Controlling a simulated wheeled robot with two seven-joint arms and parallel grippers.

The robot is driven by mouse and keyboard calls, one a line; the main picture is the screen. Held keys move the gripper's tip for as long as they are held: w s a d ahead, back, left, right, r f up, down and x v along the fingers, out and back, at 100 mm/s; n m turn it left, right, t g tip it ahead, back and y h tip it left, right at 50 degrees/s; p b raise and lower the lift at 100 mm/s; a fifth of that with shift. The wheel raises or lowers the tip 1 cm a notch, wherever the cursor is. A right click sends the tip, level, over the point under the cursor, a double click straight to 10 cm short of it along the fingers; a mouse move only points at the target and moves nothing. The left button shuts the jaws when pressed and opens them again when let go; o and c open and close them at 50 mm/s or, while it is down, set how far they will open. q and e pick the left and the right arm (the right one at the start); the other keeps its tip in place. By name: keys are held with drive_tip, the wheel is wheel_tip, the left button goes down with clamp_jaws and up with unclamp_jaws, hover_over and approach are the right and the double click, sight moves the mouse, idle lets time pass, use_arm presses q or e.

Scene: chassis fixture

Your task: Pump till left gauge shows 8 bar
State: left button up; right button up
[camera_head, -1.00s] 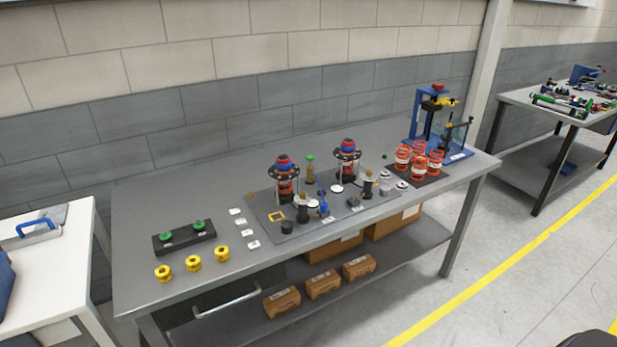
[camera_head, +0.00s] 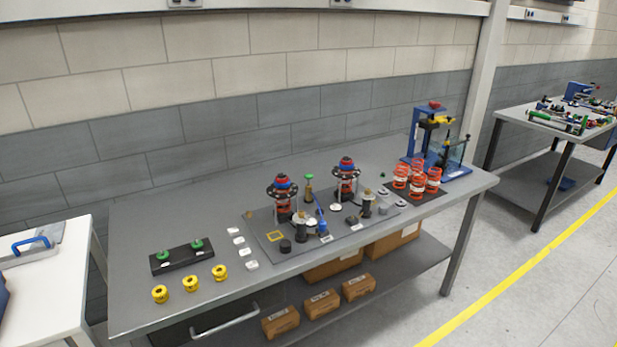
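A grey fixture plate (camera_head: 262,222) lies on the middle of the workbench (camera_head: 130,290). Two round assemblies with red and blue tops stand on it, a left one (camera_head: 283,190) and a right one (camera_head: 346,172). Between them is a green-topped brass part (camera_head: 309,188), with a small blue part (camera_head: 322,226) in front. Dark cylinders with brass tops, a left one (camera_head: 300,226) and a right one (camera_head: 367,203), stand by the assemblies. I cannot make out a gauge face or any bar reading. Neither of my grippers is in view.
A black bar with two green knobs (camera_head: 182,256) and several yellow rings (camera_head: 190,284) lie at the bench's left. Red springs (camera_head: 417,178) and a blue press (camera_head: 428,140) stand at the right. Brown boxes (camera_head: 322,303) sit on the lower shelf.

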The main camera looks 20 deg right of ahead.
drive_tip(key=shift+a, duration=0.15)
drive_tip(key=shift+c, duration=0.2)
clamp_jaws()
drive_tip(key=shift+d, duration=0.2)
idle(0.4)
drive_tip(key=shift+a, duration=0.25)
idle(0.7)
